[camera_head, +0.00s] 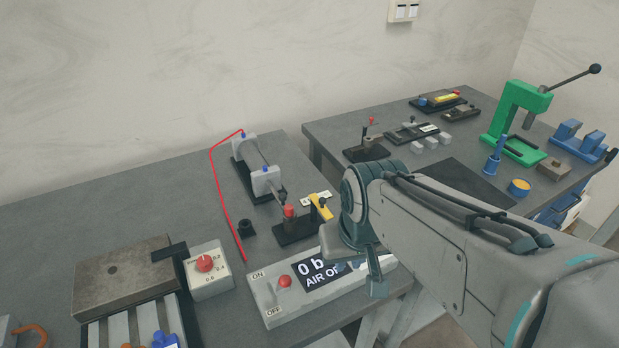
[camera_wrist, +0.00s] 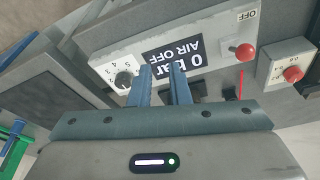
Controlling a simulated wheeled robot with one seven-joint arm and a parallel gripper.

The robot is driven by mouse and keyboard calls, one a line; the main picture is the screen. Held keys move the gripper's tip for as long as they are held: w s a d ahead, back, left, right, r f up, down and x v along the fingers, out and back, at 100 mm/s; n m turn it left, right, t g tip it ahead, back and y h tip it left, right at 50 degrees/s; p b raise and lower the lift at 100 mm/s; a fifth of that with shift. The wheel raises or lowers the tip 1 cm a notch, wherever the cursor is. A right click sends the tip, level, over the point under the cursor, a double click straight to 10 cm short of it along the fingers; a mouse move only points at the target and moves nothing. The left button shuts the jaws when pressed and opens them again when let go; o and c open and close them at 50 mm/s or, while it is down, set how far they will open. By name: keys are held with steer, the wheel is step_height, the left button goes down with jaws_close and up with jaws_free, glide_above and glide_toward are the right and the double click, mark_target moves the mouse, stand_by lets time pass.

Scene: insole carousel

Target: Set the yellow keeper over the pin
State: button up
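The yellow keeper (camera_head: 321,207) is a small yellow piece in the head view, at the right end of the black clamp base (camera_head: 297,230) with a red knob (camera_head: 289,211). A small dark stub shows by the keeper; I cannot tell whether it is the pin or whether the keeper is around it. My gripper (camera_head: 377,284) is to the right of and nearer than the keeper, apart from it, over the air panel's right end. In the wrist view my gripper (camera_wrist: 162,70) has its two blue-grey fingers apart with nothing between them. The keeper cannot be made out there.
The air panel (camera_head: 264,297) reads "0 bar AIR OFF" and has a red knob. A cylinder (camera_head: 265,180) on a black mount and a red hose (camera_head: 221,195) lie behind. A grey dial box (camera_head: 212,283) stands left. A second table (camera_head: 330,131) with a green press (camera_head: 520,106) is right.

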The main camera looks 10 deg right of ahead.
steer(key=shift+w+r+m, duration=0.2)
steer(key=shift+m, duration=0.1)
jaws_close()
steer(key=w+d+r+m+y+p, duration=0.2)
steer(key=w+d+r+m+y, duration=0.1)
steer(key=w+d+m, duration=0.4)
steer(key=w+d+r+m+g+y+p, duration=0.1)
steer(key=w+d+r+m+y+p, duration=0.1)
steer(key=w+d+m, duration=0.4)
steer(key=w+r+m+y, duration=0.1)
steer(key=w+m+y, duration=0.1)
steer(key=m, duration=0.4)
steer(key=shift+w+d+m+y+p, duration=0.3)
steer(key=shift+w+d+p, duration=0.1)
steer(key=shift+w, duration=0.35)
steer(key=shift+a, duration=0.1)
glide_toward(324, 205)
step_height(324, 205, down, 4)
steer(key=shift+w+a+p, duration=0.25)
steer(key=shift+a+p, duration=0.15)
steer(key=shift+a, duration=0.35)
steer(key=shift+w+a+p, duration=0.3)
steer(key=shift+a+p, duration=0.05)
steer(key=shift+a, duration=0.4)
